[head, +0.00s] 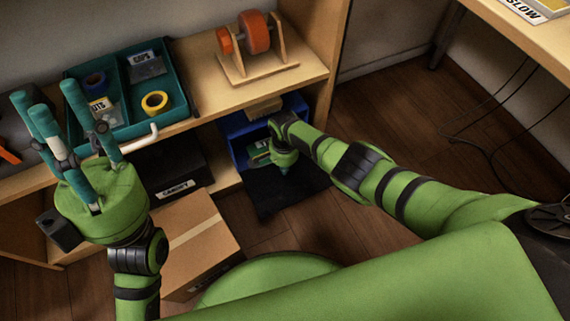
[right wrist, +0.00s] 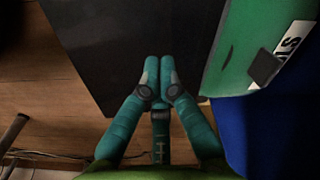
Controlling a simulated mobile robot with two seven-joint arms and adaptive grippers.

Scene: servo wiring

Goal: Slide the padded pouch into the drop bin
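A green padded pouch (head: 258,148) with a white label and a dark patch lies at the blue drop bin (head: 235,152) on the lower shelf. In the right wrist view the pouch (right wrist: 235,50) is at the upper right, above the blue bin (right wrist: 262,130). How deep it sits inside I cannot tell. My right gripper (right wrist: 158,72) is shut with its fingertips together, nothing visible between them, just left of the pouch and apart from it. In the head view its fingers are mostly hidden. My left gripper (head: 46,97) is open and empty, by the teal tray.
The teal tray (head: 183,113) with tape rolls stands on the upper shelf beside a wooden stand with an orange roll (head: 256,33). A cardboard box (head: 205,240) and a black mat (head: 285,198) are below. A black box (head: 165,170) is left of the bin.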

